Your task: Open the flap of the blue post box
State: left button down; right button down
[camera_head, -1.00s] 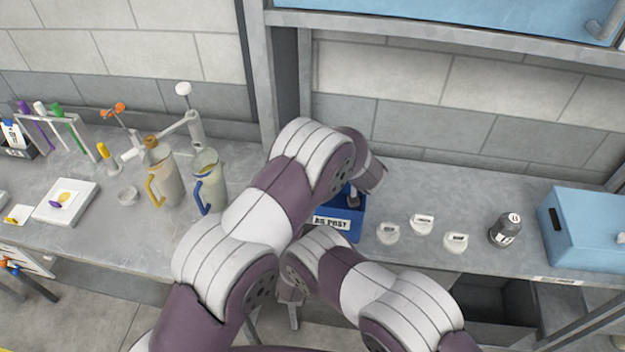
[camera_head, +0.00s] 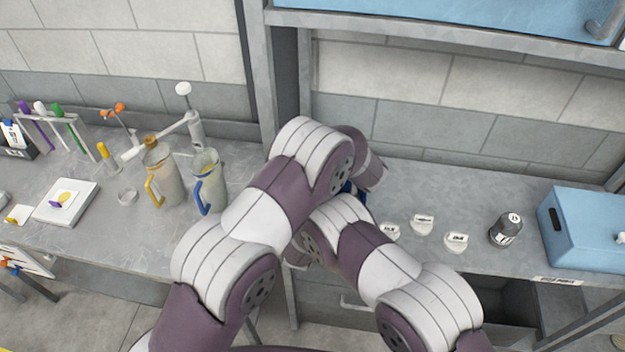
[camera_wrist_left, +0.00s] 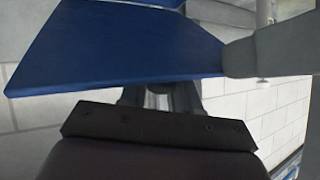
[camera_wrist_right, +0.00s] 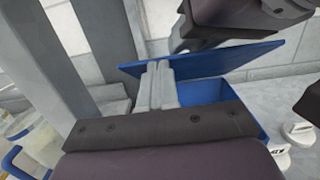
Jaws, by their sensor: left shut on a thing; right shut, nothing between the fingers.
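The blue post box (camera_wrist_right: 245,105) shows in the right wrist view with its blue flap (camera_wrist_right: 225,62) raised at a slant above the body. In the left wrist view the flap (camera_wrist_left: 120,45) is a large blue panel just beyond my left gripper (camera_wrist_left: 160,92). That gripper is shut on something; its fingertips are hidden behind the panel. My right gripper (camera_wrist_right: 158,68) is shut and empty, overlapping the flap's left part, close to the box. A grey finger-like part overlaps the flap's right corner in the left wrist view. In the head view my arms hide nearly all of the box (camera_head: 350,187).
Several white labelled round pieces (camera_head: 422,224) and a dark bottle (camera_head: 506,229) stand right of the box. A light-blue case (camera_head: 590,230) is farther right. Two jugs (camera_head: 205,180) stand to the left. A grey post (camera_wrist_right: 55,60) rises left of my right gripper.

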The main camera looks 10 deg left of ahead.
pick_arm(q)
jog(key=shift+s+a+f, duration=0.1)
jog(key=shift+s+f, duration=0.3)
jog(key=shift+f, duration=0.15)
pick_arm(e)
jog(key=shift+w+r, duration=0.3)
jog(key=shift+r, duration=0.2)
pick_arm(q)
jog(key=c, duration=0.9)
grip_release()
jog(key=shift+s, duration=0.1)
pick_arm(e)
jog(key=shift+r, duration=0.1)
